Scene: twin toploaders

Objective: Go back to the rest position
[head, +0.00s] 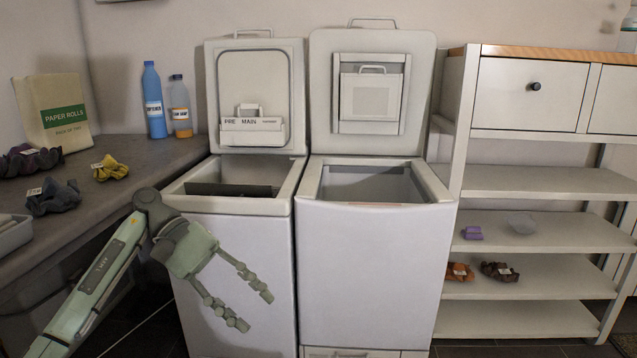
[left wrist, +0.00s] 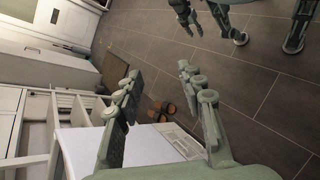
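My left gripper (head: 256,310) hangs in front of the left toploader, with its two fingers spread and nothing between them. It also shows open and empty in the left wrist view (left wrist: 158,72). The left toploader (head: 236,255) and the right toploader (head: 374,265) stand side by side with their lids raised. The left lid (head: 268,75) carries a drawer marked PRE and MAIN. My right gripper is not in the head view.
A counter (head: 150,160) on the left holds a blue bottle (head: 153,100), a clear bottle (head: 180,110), a paper rolls bag (head: 55,110) and crumpled cloths, one yellow (head: 110,168). An open shelf (head: 540,183) stands on the right with small items. The left wrist view shows open tiled floor (left wrist: 235,75).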

